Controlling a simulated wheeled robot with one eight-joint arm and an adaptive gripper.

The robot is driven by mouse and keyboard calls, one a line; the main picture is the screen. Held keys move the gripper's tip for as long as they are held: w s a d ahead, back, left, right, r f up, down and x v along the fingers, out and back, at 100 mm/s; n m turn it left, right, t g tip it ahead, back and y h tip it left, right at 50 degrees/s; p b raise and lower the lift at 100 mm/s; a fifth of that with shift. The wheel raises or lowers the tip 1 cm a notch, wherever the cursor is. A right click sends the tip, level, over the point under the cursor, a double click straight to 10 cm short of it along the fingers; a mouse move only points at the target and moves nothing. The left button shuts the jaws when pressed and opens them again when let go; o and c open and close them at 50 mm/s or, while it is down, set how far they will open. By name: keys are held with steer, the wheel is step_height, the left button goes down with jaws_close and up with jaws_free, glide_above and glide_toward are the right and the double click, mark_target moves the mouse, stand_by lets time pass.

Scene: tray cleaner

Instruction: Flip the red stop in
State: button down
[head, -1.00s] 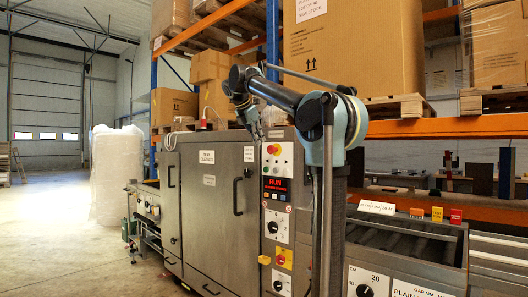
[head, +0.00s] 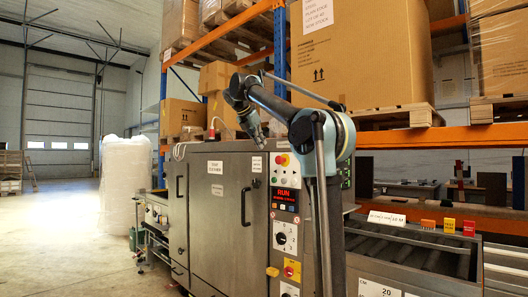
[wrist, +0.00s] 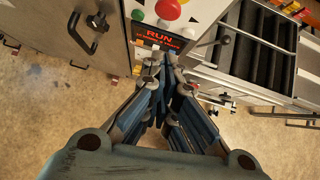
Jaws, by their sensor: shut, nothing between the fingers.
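The likely red stop is a small red tab (head: 469,228). It stands at the right end of a row of coloured tabs on the rim of the roller conveyor at right in the head view. Its exact pose is too small to tell. My gripper (head: 263,138) is raised in front of the cabinet's top, well to the left of the red tab. In the wrist view my gripper (wrist: 164,65) is shut and empty, in front of the control panel's RUN display (wrist: 160,37).
An orange tab (head: 428,223) and a yellow tab (head: 449,225) stand beside the red one. The roller conveyor (head: 400,250) joins the steel tray cleaner (head: 215,215). Its panel has a red button (head: 281,159). Shelving with boxes (head: 360,50) rises behind. Floor at left is open.

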steer(key=w+d+r+x, duration=0.1)
steer(key=x, duration=1)
steer(key=shift+w+d, duration=0.3)
steer(key=shift+w, duration=0.05)
steer(key=shift+w+d, duration=0.6)
steer(key=shift+d, duration=0.1)
steer(key=shift+r, duration=0.1)
glide_toward(278, 163)
steer(key=s+a+r, duration=0.3)
steer(key=s+a, duration=0.1)
steer(key=shift+s, duration=0.3)
